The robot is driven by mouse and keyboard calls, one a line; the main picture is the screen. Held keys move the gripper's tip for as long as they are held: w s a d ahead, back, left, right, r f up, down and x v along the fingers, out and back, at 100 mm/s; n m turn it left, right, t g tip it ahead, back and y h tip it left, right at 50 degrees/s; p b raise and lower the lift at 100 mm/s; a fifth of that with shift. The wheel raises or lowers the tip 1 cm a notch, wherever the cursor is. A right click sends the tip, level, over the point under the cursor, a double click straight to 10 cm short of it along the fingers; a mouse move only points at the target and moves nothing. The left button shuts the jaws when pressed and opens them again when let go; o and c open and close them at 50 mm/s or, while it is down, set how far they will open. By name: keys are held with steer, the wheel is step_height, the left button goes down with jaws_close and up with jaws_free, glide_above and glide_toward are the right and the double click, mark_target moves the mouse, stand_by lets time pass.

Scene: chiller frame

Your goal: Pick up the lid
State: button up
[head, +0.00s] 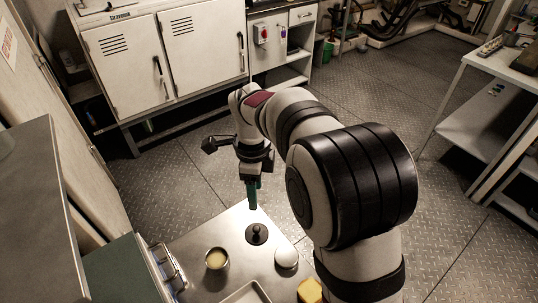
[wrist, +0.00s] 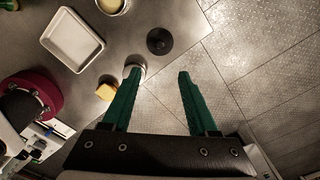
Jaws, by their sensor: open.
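The lid (head: 257,234) is a round black disc with a knob on top. It lies on the metal table near its far corner, and it also shows in the wrist view (wrist: 159,41) beyond the fingertips. My gripper (head: 252,207) has green fingers and hangs above the table's far corner, apart from the lid. In the wrist view the fingers (wrist: 159,72) are spread wide with nothing between them.
Beside the lid on the table (head: 200,243) are a cup with pale yellow contents (head: 216,259) and a round white object (head: 286,257). A white tray (wrist: 72,40) and a yellow block (head: 310,291) lie nearer. The table's edge runs close to the lid.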

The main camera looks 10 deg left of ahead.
mark_target(256, 228)
steer(key=f, duration=1.5)
steer(key=shift+a+f, duration=0.2)
steer(key=shift+f, duration=0.15)
jaws_close()
